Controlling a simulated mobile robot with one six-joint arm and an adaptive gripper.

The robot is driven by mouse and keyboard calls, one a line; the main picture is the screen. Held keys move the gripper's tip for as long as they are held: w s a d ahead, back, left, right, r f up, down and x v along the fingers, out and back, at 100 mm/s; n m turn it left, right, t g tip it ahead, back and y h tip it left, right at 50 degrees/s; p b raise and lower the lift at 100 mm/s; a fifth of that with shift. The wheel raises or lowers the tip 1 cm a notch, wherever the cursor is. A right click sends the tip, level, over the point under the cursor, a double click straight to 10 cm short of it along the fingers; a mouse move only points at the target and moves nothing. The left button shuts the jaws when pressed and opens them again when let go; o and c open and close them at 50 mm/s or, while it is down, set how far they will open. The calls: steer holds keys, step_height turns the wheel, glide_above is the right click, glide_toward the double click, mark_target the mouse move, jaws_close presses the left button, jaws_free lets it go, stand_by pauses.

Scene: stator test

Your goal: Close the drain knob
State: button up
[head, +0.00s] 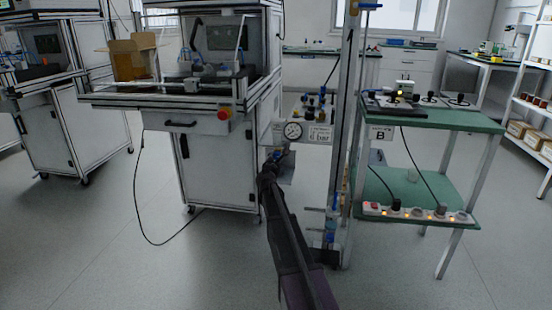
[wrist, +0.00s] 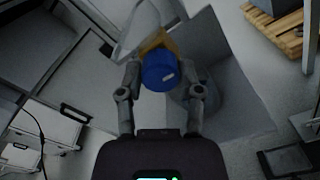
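A round blue knob (wrist: 160,70) fills the middle of the wrist view, with a brass-coloured part (wrist: 156,42) just behind it. My gripper (wrist: 160,72) has one finger on each side of the knob. The fingers are apart, with narrow gaps seeming to show beside the knob; contact cannot be made out. There the arm and gripper largely hide the knob, with only a small bit of blue showing.
A metal upright (head: 345,130) stands right of my arm. A green-topped bench (head: 440,120) with a power strip (head: 420,213) on its lower shelf is at the right. The floor at the left is open, crossed by a black cable (head: 141,200).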

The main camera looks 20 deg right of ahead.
steer(key=shift+o, duration=1.3)
steer(key=shift+s, duration=0.1)
steer(key=v, duration=1.2)
